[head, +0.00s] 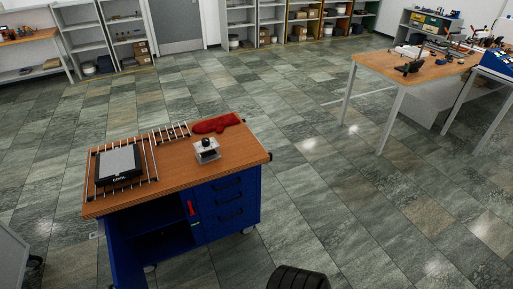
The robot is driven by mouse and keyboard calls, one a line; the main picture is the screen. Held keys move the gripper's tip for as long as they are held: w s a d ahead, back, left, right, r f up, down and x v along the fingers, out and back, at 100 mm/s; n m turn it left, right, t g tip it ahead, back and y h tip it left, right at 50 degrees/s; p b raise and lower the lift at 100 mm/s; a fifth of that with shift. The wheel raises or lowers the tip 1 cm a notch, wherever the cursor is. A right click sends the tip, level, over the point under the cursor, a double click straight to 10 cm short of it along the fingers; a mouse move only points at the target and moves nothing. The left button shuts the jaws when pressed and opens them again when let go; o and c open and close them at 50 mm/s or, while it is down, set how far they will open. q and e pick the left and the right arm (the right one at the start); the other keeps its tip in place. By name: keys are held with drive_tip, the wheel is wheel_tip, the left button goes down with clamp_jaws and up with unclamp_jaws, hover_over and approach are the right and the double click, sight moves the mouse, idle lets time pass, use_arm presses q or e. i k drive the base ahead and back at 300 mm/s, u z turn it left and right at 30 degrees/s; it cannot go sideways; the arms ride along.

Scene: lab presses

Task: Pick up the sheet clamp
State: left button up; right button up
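No object here is plainly a sheet clamp. The nearest candidate is a small metal block with a black knob (207,150), standing upright on the wooden top of a blue cart (180,188), right of the middle. It is too small to make out its jaws or whether it grips anything. Neither of my grippers is in view, and nothing touches the block.
On the cart, a grey plate marked COOL (118,162) lies on a wire rack; a smaller rack (171,132) and a red mitt (216,123) lie behind the block. A cluttered workbench (385,64) stands at right. Open floor (320,185) lies between them.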

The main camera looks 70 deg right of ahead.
sight(204, 155)
drive_tip(key=z, duration=1.1)
drive_tip(key=i, duration=0.25)
